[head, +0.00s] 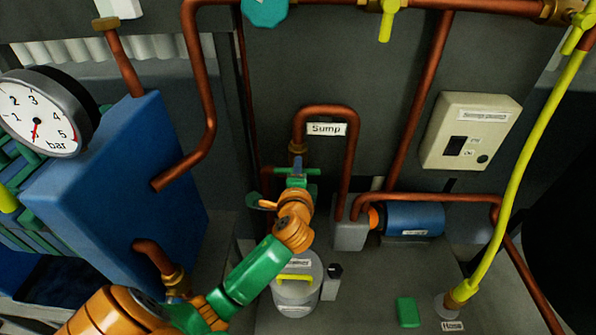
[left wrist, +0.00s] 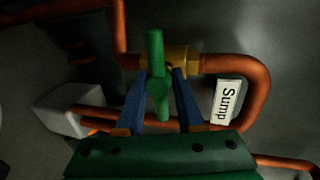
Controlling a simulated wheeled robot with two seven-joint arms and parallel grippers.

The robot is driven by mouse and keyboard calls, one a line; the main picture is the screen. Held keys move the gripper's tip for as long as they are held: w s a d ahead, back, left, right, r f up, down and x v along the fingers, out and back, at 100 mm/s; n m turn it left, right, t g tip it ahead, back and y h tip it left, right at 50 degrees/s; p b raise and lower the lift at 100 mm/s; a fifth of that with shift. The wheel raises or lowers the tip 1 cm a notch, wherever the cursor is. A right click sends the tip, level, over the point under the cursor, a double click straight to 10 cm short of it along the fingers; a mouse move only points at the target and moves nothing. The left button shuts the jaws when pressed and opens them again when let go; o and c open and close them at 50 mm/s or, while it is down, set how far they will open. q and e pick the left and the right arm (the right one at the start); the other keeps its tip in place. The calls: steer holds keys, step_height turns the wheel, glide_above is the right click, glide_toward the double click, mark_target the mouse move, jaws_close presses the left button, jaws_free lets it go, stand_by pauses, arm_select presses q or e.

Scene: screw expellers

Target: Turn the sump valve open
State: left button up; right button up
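The sump valve has a green bar handle (left wrist: 155,45) on a brass body (left wrist: 184,60) in the copper pipe beside the "Sump" label (left wrist: 226,101). In the left wrist view the handle lies crosswise to the pipe. In the head view the handle (head: 312,171) shows as a short green bar below the "Sump" label (head: 326,129). My left gripper (left wrist: 161,78) has its two blue fingers apart, one on each side of the handle's middle. Gaps seem to show between fingers and handle; contact is hard to judge. My right gripper is not in view.
A blue box (head: 125,185) with a pressure gauge (head: 40,113) stands at the left. A blue pump motor (head: 413,218) and a beige switch box (head: 468,130) are on the right. A yellow hose (head: 519,175) runs down the right side. Copper pipes surround the valve.

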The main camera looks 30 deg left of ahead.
arm_select(q)
jaws_close()
steer(key=shift+s+n+h+p, duration=0.1)
steer(key=shift+n+h+p, duration=0.35)
steer(key=shift+n, duration=0.75)
steer(key=shift+n+t+h, duration=0.45)
steer(key=shift+n+t, duration=0.05)
steer(key=shift+n, duration=0.6)
steer(key=n+t, duration=0.1)
steer(key=n, duration=0.1)
steer(key=n+h, duration=0.1)
steer(key=n, duration=0.2)
steer(key=shift+a+f+t, duration=0.1)
steer(key=shift+a+t, duration=0.05)
steer(key=shift+t, duration=0.25)
steer(key=n+t, duration=0.1)
steer(key=n, duration=0.4)
steer(key=shift+t, duration=0.4)
steer(key=shift+n, duration=0.3)
